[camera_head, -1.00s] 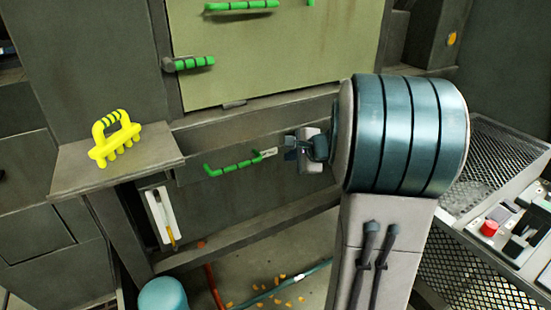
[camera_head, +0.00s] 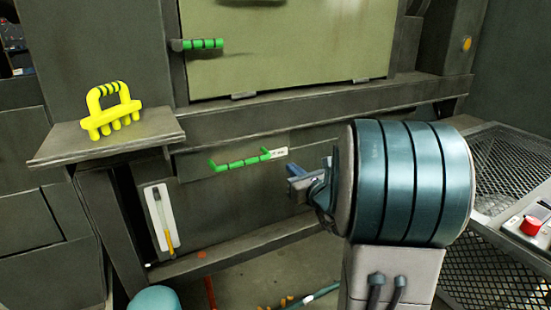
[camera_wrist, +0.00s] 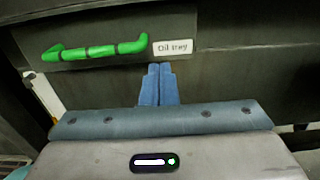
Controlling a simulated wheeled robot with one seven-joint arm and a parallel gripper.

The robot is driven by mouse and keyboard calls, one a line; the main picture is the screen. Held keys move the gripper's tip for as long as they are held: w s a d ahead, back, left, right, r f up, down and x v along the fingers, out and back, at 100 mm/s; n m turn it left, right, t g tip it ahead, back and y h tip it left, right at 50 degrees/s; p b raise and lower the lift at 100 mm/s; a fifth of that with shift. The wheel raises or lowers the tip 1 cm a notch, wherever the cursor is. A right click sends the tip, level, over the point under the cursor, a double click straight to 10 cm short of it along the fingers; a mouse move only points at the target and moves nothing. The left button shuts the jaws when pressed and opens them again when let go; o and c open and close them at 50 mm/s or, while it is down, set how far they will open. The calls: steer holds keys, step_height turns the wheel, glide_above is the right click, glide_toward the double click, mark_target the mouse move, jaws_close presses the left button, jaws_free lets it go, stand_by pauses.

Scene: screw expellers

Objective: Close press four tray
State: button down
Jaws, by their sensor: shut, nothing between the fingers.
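The oil tray (camera_head: 215,177) has a dark front panel with a green bar handle (camera_head: 240,163) and a small white label. Its front sits just below the press's horizontal beam and looks flush or nearly so. In the wrist view the handle (camera_wrist: 95,49) is at upper left, beside a label (camera_wrist: 173,47) reading "Oil tray". My gripper (camera_head: 292,178) is to the right of the handle, in front of the panel and apart from the handle. In the wrist view its blue fingers (camera_wrist: 159,80) are together and empty, below the label. Whether the fingertips touch the panel cannot be told.
A yellow multi-pronged handle tool (camera_head: 110,112) stands on a shelf (camera_head: 60,146) at left. Below hangs a white holder (camera_head: 159,215) with a brush-like tool. A large panel door (camera_head: 280,50) is above. A mesh platform (camera_head: 510,160) and red button (camera_head: 530,225) are at right.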

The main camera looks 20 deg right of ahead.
mark_target(271, 150)
steer(key=w, duration=0.3)
steer(key=w+a+b, duration=0.1)
steer(key=w, duration=0.3)
steer(key=w+b, duration=0.1)
steer(key=w, duration=0.2)
steer(key=shift+w+a, duration=0.15)
steer(key=shift+w, duration=0.2)
